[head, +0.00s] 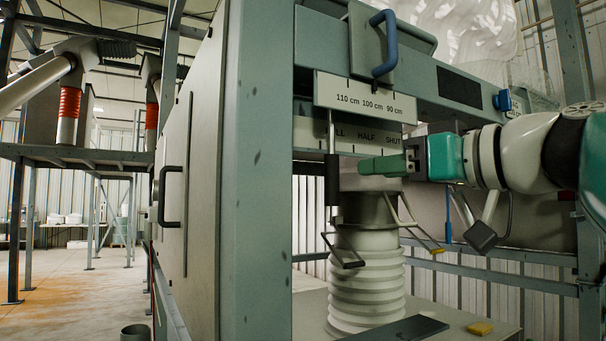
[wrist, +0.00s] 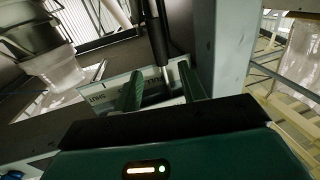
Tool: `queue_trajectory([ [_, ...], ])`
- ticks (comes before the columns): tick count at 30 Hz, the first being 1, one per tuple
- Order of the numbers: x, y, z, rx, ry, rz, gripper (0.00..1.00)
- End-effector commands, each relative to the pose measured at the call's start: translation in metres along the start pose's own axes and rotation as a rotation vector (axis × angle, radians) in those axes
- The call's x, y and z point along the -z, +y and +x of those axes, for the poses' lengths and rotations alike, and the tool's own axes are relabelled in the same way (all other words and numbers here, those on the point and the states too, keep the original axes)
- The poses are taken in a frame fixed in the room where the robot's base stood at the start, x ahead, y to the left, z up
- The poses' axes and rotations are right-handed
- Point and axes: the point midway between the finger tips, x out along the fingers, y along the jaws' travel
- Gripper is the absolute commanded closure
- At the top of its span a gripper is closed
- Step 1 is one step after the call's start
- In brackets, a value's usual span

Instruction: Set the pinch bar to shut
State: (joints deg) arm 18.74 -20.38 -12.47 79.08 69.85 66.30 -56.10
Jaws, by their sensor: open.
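The pinch bar (head: 332,178) is a dark upright grip on a thin steel rod. In the head view it hangs below the left end of the plate (head: 362,138) marked HALF and SHUT, left of HALF, where the first word is partly hidden. My gripper (head: 372,166) is right of the bar, its green fingers pointing left towards it, with a gap between. In the wrist view the bar's dark grip (wrist: 157,32) and steel rod lie ahead of my open, empty gripper (wrist: 163,88), in line with the space between the fingers. No contact shows.
A ribbed pale spout (head: 366,270) hangs below, with bent-wire handles (head: 345,257) beside it. A blue handle (head: 383,45) and a centimetre scale (head: 365,98) sit above. A green-grey frame post (head: 258,180) stands close left of the bar.

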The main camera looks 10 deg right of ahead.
Motion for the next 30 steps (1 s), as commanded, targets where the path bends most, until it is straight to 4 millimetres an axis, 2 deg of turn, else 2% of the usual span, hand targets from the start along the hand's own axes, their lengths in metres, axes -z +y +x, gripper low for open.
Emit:
queue_trajectory([
  [9, -0.001, 0.001, 0.064, 0.001, -0.002, 0.002, 0.59],
  [15, 0.0, 0.001, 0.094, 0.002, -0.001, 0.001, 0.59],
  [19, -0.001, 0.002, 0.104, 0.002, -0.001, 0.001, 0.59],
  [28, 0.0, 0.002, 0.106, 0.002, 0.0, 0.001, 0.59],
  [30, 0.0, 0.002, 0.106, 0.003, 0.0, 0.001, 0.73],
])
